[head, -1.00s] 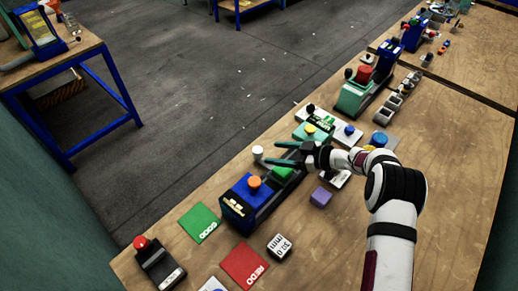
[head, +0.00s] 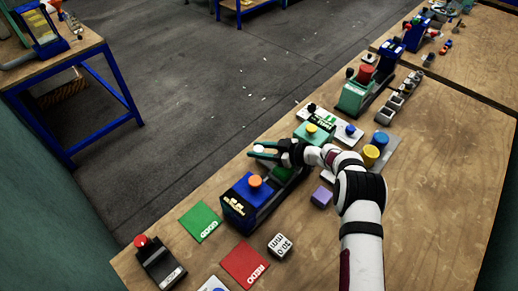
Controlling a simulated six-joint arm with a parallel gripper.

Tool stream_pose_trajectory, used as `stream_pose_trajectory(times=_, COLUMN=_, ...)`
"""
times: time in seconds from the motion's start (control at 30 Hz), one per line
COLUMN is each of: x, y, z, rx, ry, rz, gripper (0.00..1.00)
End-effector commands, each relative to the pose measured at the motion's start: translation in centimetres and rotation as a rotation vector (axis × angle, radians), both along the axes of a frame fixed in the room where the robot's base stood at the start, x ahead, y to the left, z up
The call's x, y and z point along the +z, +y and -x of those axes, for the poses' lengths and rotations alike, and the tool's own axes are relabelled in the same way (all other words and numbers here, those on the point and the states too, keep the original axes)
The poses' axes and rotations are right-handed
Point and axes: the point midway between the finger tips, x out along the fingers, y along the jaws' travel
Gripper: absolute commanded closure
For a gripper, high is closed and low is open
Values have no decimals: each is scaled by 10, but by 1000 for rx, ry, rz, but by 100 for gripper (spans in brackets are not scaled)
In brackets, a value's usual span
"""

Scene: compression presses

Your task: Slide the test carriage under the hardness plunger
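A blue press with an orange knob on top (head: 254,182) stands at the table's left edge, and a dark bed runs back from it to the upper right. A green block (head: 281,173), seemingly the test carriage, sits on this bed, partly hidden by my gripper. My gripper (head: 257,150) points left across the bed's far end. Its two green fingers stand apart on either side of a small white knob, which is mostly hidden between them. I cannot tell whether they touch it. The plunger's underside is hidden inside the press.
A green GOOD card (head: 200,222) and a red REDO card (head: 245,263) lie in front of the press. A green press (head: 357,96) and yellow cylinder (head: 371,155) stand farther back.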

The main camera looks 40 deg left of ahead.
Motion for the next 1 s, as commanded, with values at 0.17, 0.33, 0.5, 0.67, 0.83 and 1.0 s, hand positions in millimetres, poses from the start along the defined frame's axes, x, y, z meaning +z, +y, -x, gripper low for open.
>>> stream_pose_trajectory(times=0.17, x=0, y=0, z=0, rx=0, ry=0, rz=0, gripper=100)
stream_pose_trajectory(times=0.33, x=0, y=0, z=0, rx=0, ry=0, rz=0, gripper=100)
stream_pose_trajectory(times=0.5, x=0, y=0, z=0, rx=0, ry=0, rz=0, gripper=100)
stream_pose_trajectory(times=0.67, x=0, y=-1, z=0, rx=0, ry=-1, rz=0, gripper=100)
stream_pose_trajectory(times=0.83, x=0, y=-1, z=0, rx=0, ry=-1, rz=0, gripper=100)
stream_pose_trajectory(times=1.0, x=0, y=-1, z=-1, rx=0, ry=-1, rz=0, gripper=100)
